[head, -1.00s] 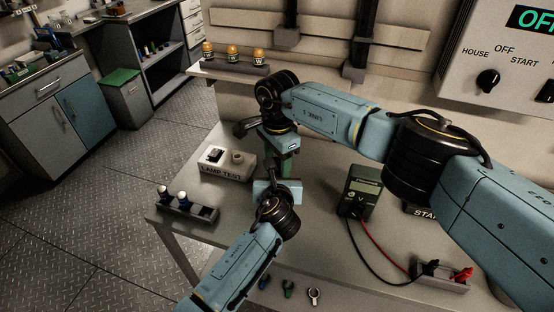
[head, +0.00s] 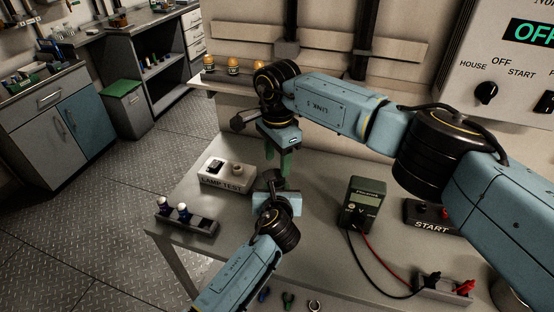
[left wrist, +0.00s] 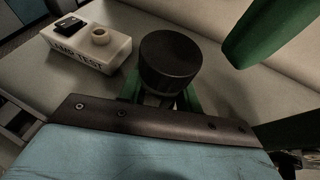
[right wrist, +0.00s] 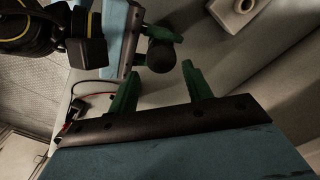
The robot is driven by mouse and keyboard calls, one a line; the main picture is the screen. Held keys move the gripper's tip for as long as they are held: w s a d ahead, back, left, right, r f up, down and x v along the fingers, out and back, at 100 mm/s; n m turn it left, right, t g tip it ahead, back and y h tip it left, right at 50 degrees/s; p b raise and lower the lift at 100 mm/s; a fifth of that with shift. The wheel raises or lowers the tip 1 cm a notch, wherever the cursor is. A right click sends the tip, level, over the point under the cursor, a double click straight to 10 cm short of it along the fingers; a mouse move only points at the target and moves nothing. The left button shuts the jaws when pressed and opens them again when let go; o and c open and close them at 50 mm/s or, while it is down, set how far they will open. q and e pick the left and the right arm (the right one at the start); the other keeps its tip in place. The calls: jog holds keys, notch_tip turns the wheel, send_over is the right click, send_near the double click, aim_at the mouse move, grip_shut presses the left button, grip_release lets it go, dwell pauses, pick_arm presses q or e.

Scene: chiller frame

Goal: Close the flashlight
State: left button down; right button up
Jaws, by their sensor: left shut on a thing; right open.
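A black round-ended cylinder, which I take for the flashlight (head: 271,180), is held above the table by my left gripper (head: 272,190). In the left wrist view the flashlight (left wrist: 168,58) stands between the green fingers with its flat dark end toward the camera. Its lower part is hidden. My right gripper (head: 279,163) is open and empty, fingers pointing down, just above and behind the flashlight. In the right wrist view its two fingers (right wrist: 161,88) are apart, and the flashlight (right wrist: 161,56) shows beyond them, not touching. I see no separate cap.
The white LAMP TEST box (head: 226,180) stands left of the grippers. A rack (head: 187,221) with small bulbs is at the table's left edge. A multimeter (head: 361,203) with leads stands to the right. Small tools (head: 288,299) lie at the front. A START box (head: 431,217) is further right.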

aim_at(276, 174)
jog(key=shift+r+m, duration=0.6)
jog(key=shift+r, duration=1)
jog(key=shift+f, duration=0.1)
jog(key=shift+a+f, duration=0.1)
jog(key=shift+f, duration=3.8)
jog(key=shift+c, duration=0.5)
jog(key=c, duration=0.7)
jog(key=o, duration=1.1)
